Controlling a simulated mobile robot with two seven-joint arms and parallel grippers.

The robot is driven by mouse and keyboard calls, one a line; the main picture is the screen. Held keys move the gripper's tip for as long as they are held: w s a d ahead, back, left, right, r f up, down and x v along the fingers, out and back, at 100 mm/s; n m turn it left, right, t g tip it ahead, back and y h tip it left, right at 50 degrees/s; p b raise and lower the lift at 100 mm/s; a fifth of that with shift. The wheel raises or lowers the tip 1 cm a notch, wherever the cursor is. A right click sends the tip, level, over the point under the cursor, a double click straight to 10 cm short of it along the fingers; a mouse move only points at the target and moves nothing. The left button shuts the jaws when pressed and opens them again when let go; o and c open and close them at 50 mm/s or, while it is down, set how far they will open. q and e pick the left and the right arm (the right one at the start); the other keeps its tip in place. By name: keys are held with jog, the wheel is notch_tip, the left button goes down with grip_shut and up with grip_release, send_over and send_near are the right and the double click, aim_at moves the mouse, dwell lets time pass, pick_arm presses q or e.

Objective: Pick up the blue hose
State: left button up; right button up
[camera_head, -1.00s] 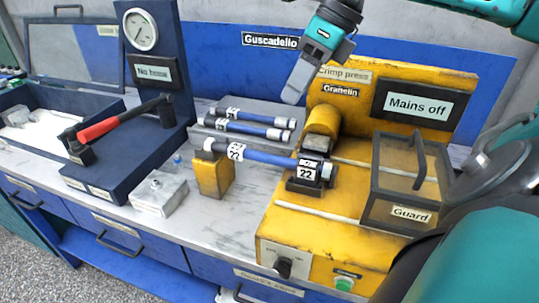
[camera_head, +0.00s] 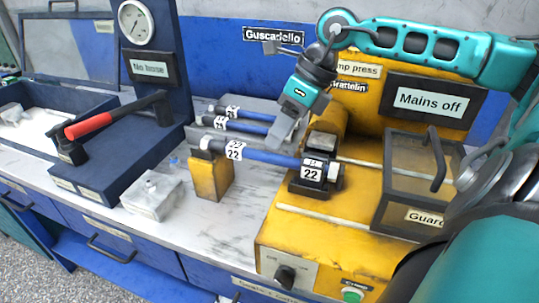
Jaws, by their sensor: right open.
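A blue hose (camera_head: 272,157) with black end fittings and white "22" labels lies across the yellow crimp press. Its left end rests on a yellow block (camera_head: 210,178) and its right end sits in a dark holder on the press. My right gripper (camera_head: 282,135) is open and points down just above and behind the middle of this hose; I cannot tell whether it touches it. Two more blue hoses (camera_head: 240,126) lie on a grey rack behind, the right end of the nearer one partly hidden by my gripper. My left gripper is out of view.
The yellow crimp press (camera_head: 290,235) has a clear guard box (camera_head: 415,185) on its right. A "No hose" gauge stand (camera_head: 150,68) and a red-handled lever (camera_head: 90,125) stand left. A small metal block (camera_head: 152,195) sits on the bench.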

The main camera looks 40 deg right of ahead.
aim_at(273, 154)
jog(key=shift+d+x, duration=0.15)
jog(key=shift+x, duration=1.15)
jog(key=shift+d+x, duration=0.15)
jog(key=shift+x, duration=1.15)
jog(key=shift+s+f, duration=0.15)
jog(key=shift+s, duration=0.05)
jog(key=shift+c, duration=0.2)
grip_shut()
